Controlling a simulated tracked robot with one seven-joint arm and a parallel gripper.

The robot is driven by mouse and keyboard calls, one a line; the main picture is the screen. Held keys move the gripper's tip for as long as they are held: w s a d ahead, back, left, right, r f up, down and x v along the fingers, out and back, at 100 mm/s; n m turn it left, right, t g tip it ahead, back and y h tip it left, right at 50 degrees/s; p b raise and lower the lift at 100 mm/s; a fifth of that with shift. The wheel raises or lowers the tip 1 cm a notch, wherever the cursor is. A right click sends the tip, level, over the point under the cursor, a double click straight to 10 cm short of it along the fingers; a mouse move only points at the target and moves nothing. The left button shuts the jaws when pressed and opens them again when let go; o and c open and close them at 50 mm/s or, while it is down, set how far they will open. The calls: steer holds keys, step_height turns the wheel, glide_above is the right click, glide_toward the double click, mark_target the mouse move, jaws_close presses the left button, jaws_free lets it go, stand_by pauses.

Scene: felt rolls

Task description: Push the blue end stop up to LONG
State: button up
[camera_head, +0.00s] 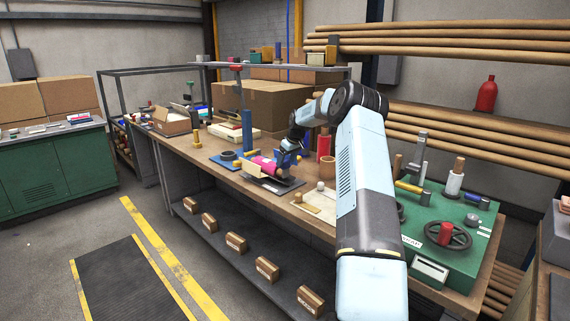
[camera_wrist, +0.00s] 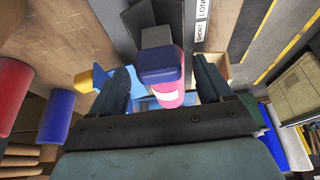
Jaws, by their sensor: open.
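My gripper (camera_wrist: 160,82) is open, its two dark fingers on either side of a blue rounded block (camera_wrist: 162,66), which looks like the blue end stop. A pink roll (camera_wrist: 172,97) with a white patch shows just behind the block, between the fingers. I cannot tell whether the fingers touch either. A strip marked SHORT and LONG (camera_wrist: 201,22) lies on the dark rig beside the block, LONG at the picture's top edge. In the head view my gripper (camera_head: 288,158) is at the right end of the pink roll (camera_head: 261,166), above the dark plate (camera_head: 278,184); the arm partly hides this.
A tall blue post (camera_head: 247,130) stands behind the roll, and a red cylinder (camera_head: 324,144) stands right of my gripper. A pale board (camera_head: 319,206) lies in front. A green board with a handwheel (camera_head: 447,235) is at the right, and a large carton (camera_head: 262,104) behind.

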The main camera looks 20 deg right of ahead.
steer(key=v, duration=1.2)
steer(key=shift+s, duration=0.1)
